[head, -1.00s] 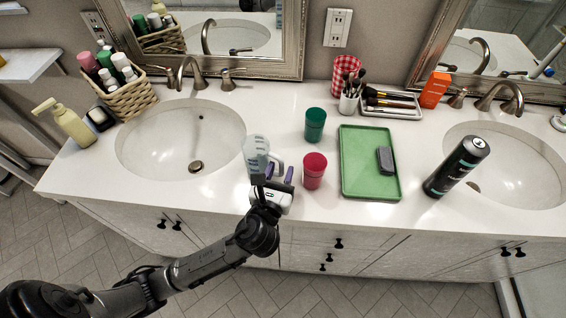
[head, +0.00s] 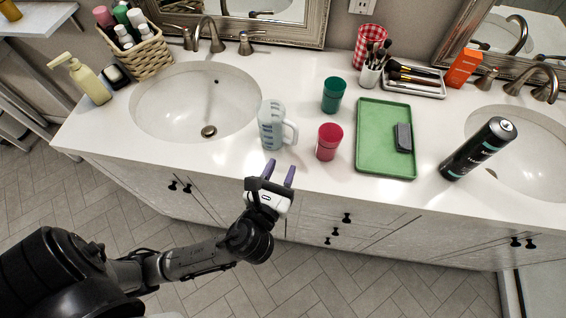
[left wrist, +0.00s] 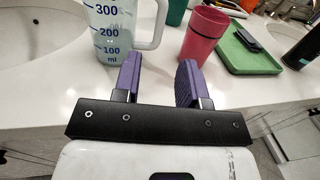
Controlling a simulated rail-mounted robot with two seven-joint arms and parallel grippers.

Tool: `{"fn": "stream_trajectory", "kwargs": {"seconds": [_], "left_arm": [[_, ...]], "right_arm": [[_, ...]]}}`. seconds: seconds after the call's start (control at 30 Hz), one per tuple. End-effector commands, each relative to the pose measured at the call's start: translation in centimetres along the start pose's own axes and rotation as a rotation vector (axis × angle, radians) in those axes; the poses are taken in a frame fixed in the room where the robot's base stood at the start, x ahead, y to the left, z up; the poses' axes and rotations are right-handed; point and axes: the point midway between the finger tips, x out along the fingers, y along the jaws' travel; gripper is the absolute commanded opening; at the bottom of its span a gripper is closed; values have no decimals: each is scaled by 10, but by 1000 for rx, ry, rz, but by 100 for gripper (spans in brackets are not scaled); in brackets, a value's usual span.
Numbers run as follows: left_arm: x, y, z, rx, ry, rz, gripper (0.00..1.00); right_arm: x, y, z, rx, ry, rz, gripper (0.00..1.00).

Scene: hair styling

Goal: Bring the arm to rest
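My left gripper (head: 279,173) is open and empty, with purple fingers apart, in front of the counter's front edge. In the left wrist view its fingers (left wrist: 158,82) point toward the counter with nothing between them. A clear measuring jug (head: 272,126) with blue marks stands upright just beyond the fingers; it also shows in the left wrist view (left wrist: 112,35). A red cup (head: 328,142) stands right of the jug, and it shows in the left wrist view (left wrist: 203,38). Neither touches the gripper. My right gripper is not in view.
A green cup (head: 333,95) stands behind the red one. A green tray (head: 372,155) holds a dark block (head: 403,138). A black can (head: 478,148) stands by the right sink (head: 535,165). The left sink (head: 180,105) is empty. Floor space lies in front of the cabinets.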

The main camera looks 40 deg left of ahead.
Motion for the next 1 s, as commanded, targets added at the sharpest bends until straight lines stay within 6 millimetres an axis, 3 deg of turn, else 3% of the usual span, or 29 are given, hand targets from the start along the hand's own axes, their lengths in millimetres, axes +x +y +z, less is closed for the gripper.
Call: {"fn": "stream_trajectory", "kwargs": {"seconds": [0.3,0.47,0.77,1.0], "left_arm": [[-1,0,1,-9,0,2,39],[-10,0,4,-154,21,41,39],[-32,28,-38,-923,344,276,39],[-71,48,-70,-1544,556,672,39]], "right_arm": [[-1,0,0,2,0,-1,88],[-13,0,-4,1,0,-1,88],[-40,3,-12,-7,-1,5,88],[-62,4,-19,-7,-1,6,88]]}}
